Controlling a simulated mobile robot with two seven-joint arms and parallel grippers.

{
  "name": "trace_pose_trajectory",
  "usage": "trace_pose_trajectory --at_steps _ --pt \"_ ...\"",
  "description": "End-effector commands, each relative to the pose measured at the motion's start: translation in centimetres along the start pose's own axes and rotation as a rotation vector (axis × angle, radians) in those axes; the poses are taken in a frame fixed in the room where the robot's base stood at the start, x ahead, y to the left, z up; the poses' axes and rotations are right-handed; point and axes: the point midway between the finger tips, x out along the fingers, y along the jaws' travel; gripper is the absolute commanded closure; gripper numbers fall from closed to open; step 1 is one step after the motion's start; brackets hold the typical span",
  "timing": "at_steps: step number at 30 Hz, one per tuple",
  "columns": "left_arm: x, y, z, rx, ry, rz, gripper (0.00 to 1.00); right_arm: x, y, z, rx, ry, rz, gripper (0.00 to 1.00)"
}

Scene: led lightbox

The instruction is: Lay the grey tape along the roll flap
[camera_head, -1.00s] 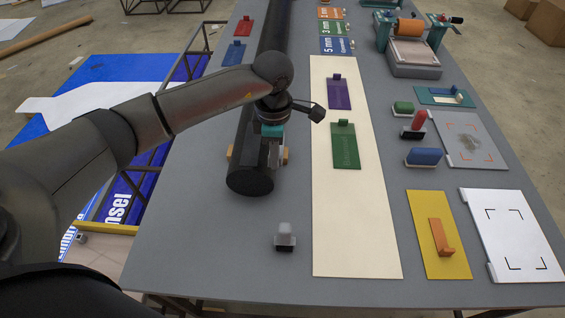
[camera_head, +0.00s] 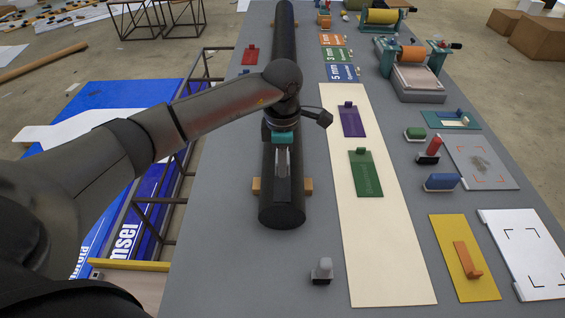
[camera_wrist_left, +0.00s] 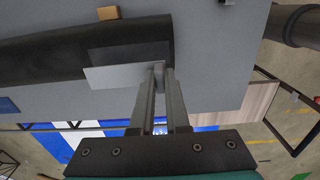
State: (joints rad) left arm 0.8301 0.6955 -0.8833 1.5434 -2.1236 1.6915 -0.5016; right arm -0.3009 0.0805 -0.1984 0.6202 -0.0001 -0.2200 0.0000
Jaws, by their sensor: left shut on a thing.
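A long black roll (camera_head: 283,215) lies lengthwise on the grey table, its near end facing me. It also shows in the left wrist view (camera_wrist_left: 60,48). My left gripper (camera_head: 283,170) is over the roll's near part, pointing down. In the left wrist view its fingers (camera_wrist_left: 160,72) are shut on one end of a thin, flat light-grey strip, the grey tape (camera_wrist_left: 115,76). The tape extends along the roll's length and overlaps its lower edge in that view. I cannot tell whether it touches the roll. The flap cannot be made out. My right gripper is not in view.
Wooden chocks (camera_head: 304,186) flank the roll. A small grey-topped block (camera_head: 322,270) stands in front to its right. A cream board (camera_head: 385,240) with purple (camera_head: 351,122) and green (camera_head: 366,175) plates lies right of the roll. A red plate (camera_head: 250,54) lies at left.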

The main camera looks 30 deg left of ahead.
Motion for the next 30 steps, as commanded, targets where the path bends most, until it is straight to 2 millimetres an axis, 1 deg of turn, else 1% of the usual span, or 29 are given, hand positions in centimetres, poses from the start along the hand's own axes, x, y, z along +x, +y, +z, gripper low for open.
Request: trace_pose_trajectory --at_steps 4,8,30 --pt "0.1 0.0 0.0 0.0 0.001 0.001 1.0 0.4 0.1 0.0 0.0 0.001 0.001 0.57" --pt "0.8 0.0 0.0 0.0 0.001 0.0 1.0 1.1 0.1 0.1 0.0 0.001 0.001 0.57" --pt "7.8 0.0 0.0 0.001 0.0 0.0 1.0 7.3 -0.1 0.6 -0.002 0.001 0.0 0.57"
